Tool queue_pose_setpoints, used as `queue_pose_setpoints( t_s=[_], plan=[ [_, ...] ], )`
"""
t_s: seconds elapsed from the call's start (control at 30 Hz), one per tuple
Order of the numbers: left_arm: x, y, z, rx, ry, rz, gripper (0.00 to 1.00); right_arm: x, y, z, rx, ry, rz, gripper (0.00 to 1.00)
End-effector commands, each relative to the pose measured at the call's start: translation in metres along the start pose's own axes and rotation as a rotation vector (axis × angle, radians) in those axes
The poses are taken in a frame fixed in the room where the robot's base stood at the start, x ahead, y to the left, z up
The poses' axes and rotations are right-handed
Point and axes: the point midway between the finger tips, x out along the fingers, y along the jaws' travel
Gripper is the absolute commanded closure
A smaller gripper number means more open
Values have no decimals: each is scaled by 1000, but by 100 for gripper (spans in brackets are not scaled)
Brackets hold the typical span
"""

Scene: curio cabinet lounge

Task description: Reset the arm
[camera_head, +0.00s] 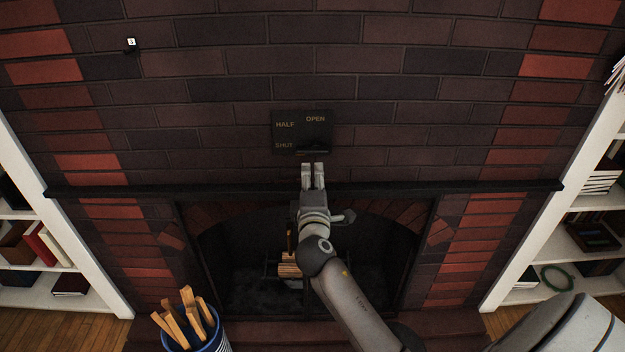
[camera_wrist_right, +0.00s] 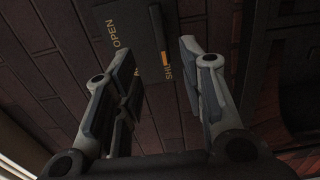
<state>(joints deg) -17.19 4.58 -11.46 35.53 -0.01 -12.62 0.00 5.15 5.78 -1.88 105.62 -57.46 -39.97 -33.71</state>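My right gripper (camera_head: 313,170) reaches up toward the brick chimney, just below a dark plate (camera_head: 288,134) marked HALF, OPEN and SHUT. In the right wrist view my right gripper (camera_wrist_right: 158,52) has its two fingers well apart, with nothing between them. The plate (camera_wrist_right: 140,40) lies beyond the fingertips there. A dark lever (camera_wrist_right: 157,28) stands on it, with a small orange mark near its end. In the head view the lever (camera_head: 315,150) shows as a dark bar at the plate's lower right. The gripper looks apart from it. My left gripper is in neither view.
A black mantel ledge (camera_head: 120,190) crosses above the fireplace opening, which holds a few logs (camera_head: 289,266). White bookshelves (camera_head: 85,260) stand on both sides. A blue and white pot (camera_head: 215,340) of wooden sticks is at the lower left. A small switch (camera_head: 131,44) is on the wall.

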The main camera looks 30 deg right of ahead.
Motion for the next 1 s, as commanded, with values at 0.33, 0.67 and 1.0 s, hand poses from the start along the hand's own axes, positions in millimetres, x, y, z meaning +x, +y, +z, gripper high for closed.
queue_pose_setpoints(
  t_s=[0.33, 0.67, 1.0],
  plan=[
    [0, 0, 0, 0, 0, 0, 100, 0, 0, 0, 0, 1, -1, 62],
    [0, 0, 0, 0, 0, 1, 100, -17, -139, -24, 78, 95, -266, 62],
    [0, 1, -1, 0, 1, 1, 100, -132, -374, -16, 294, 97, -767, 62]
  ],
)
